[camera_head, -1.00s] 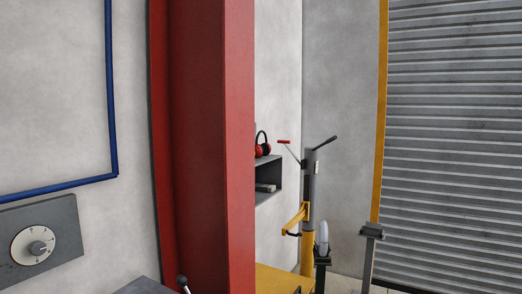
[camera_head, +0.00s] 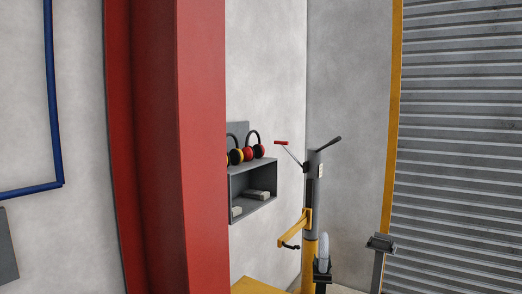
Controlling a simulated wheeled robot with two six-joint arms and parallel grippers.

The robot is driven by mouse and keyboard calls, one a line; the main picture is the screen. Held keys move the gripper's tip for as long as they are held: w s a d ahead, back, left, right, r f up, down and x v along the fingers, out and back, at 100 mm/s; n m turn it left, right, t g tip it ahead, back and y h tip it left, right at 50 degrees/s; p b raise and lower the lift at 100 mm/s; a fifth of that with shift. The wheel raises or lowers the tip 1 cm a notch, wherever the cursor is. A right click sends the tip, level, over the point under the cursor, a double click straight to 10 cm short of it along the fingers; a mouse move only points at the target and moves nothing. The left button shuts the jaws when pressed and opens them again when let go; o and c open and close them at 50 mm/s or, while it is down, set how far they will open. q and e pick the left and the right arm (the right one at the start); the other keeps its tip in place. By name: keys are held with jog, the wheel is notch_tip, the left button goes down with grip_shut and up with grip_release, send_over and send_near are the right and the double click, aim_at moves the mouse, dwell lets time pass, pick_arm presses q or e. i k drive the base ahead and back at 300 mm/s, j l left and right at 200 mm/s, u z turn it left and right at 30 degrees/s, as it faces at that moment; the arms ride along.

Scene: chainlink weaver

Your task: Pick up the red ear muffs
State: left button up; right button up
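The red ear muffs (camera_head: 259,151) with a black headband sit on top of a grey wall shelf (camera_head: 262,211), towards its right end.
A large red column (camera_head: 165,150) stands at the left and hides part of the shelf. Right of the shelf is a yellow and grey post (camera_head: 312,200) with a red-handled lever and a yellow bracket. A yellow surface (camera_head: 258,286) lies below. A ribbed shutter (camera_head: 460,150) is at the right.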

aim_at(258, 151)
jog(key=i+l, duration=0.45)
jog(key=i+l+u, duration=0.1)
jog(key=i+l, duration=0.35)
jog(key=l, duration=0.15)
jog(key=i+l, duration=0.4)
jog(key=l, duration=0.15)
jog(key=i+j+u, duration=0.05)
